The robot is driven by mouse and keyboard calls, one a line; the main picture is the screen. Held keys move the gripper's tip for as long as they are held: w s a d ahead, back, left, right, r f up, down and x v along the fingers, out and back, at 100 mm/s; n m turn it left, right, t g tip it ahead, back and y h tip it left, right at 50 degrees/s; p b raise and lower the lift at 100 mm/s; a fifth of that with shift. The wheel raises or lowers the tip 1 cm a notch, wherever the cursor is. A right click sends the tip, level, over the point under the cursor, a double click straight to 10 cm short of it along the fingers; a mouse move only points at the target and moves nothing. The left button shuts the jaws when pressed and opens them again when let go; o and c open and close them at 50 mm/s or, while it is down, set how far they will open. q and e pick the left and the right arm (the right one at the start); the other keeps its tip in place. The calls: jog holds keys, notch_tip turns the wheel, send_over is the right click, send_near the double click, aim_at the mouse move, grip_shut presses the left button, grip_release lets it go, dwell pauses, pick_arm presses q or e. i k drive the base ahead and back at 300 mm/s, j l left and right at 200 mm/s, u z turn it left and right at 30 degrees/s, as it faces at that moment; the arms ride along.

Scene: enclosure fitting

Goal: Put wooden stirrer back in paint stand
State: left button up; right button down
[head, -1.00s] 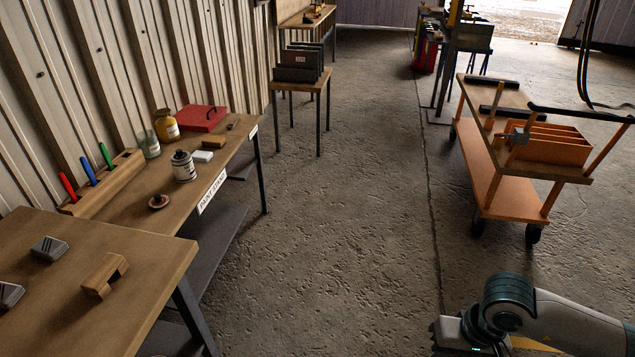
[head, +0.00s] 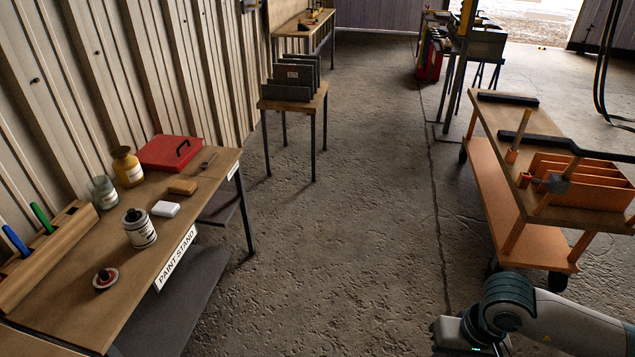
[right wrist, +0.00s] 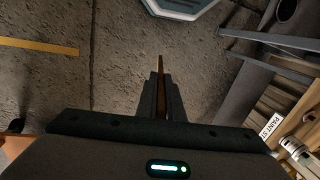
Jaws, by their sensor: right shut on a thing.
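The paint stand (head: 120,290) is a wooden-topped table against the corrugated wall at left, with a "PAINT STAND" label on its front edge. Part of it also shows at the right of the right wrist view (right wrist: 262,105). My right gripper (right wrist: 160,88) is shut on the thin wooden stirrer (right wrist: 161,64), whose narrow end shows past the fingertips over bare floor. In the head view my right arm is at the bottom right, well away from the stand, and the stirrer cannot be made out there. My left gripper is not in view.
An orange cart (head: 520,215) stands at right. The middle floor is clear.

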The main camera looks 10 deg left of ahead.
aim_at(82, 228)
jog(key=i, duration=3.4)
jog(key=i+u, duration=0.1)
jog(key=u, duration=3.95)
